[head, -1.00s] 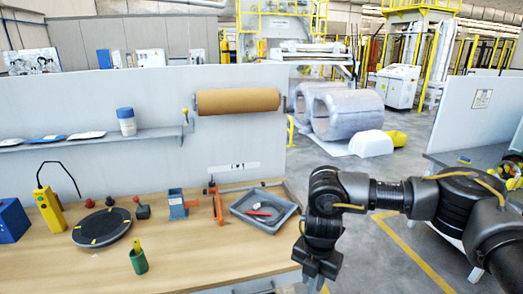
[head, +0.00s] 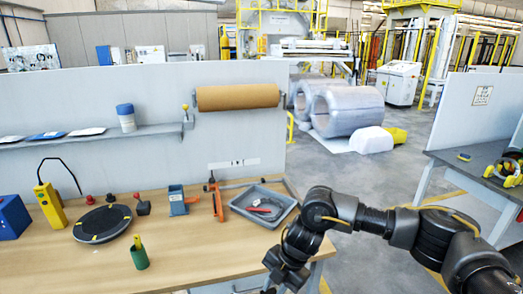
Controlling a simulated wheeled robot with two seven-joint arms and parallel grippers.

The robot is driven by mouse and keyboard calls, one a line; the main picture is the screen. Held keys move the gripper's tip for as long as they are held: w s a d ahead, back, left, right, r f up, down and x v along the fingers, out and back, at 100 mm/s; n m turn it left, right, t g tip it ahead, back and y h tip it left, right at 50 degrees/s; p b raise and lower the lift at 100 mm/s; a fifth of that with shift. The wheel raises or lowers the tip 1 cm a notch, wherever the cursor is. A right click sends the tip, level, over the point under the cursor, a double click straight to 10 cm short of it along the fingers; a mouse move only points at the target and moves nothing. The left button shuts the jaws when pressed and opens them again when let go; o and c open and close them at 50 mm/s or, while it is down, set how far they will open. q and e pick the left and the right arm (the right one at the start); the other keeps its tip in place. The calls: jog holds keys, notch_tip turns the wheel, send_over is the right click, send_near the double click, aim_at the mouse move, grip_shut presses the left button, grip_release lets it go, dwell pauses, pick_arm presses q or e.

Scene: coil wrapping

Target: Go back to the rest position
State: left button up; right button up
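My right arm comes in from the lower right in the head view. Its gripper (head: 283,279) hangs low at the bottom edge, over the front right corner of the wooden workbench (head: 205,262). The fingers are partly cut off by the frame, so I cannot tell if they are open or shut. No held object shows at it. My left arm and gripper are out of the picture.
On the bench stand a grey tray (head: 284,212), an orange clamp (head: 217,203), a green cup (head: 139,258), a black turntable (head: 102,224) and a yellow device (head: 50,205). A side table (head: 475,170) stands at right. The floor between is clear.

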jog(key=w+a+f+m+t+y, duration=0.2)
jog(key=a+f+m+y, duration=0.45)
jog(key=a+f, duration=0.3)
jog(key=s+d+f+m+t+h, duration=0.15)
jog(key=d+f+m, duration=0.35)
jog(key=f, duration=0.6)
jog(key=s+d+f+m+t+h, duration=0.1)
jog(key=s+d+f+m+t, duration=0.15)
jog(key=d+f+m, duration=0.6)
jog(key=s+d+f+m+h, duration=0.1)
jog(key=s+d+f+h, duration=0.1)
jog(key=s+d+f, duration=0.5)
jog(key=s+d+f+m+h, duration=0.2)
jog(key=s+d+f+h, duration=0.1)
jog(key=s+f, duration=0.85)
jog(key=s+d+f+m+g+h, duration=0.1)
jog(key=s+d+f, duration=0.15)
jog(key=s, duration=0.55)
jog(key=s+d+f+m+g+h, duration=0.15)
jog(key=s+d, duration=0.25)
jog(key=s, duration=0.4)
jog(key=s+d+f+g+h, duration=0.1)
jog(key=s+d+f+g, duration=0.15)
jog(key=s, duration=0.45)
notch_tip(320, 180, down, 6)
jog(key=s+d+b, duration=0.1)
jog(key=b, duration=0.5)
jog(key=shift+s+r+t, duration=0.15)
jog(key=shift+s+t, duration=0.1)
jog(key=shift+t, duration=0.15)
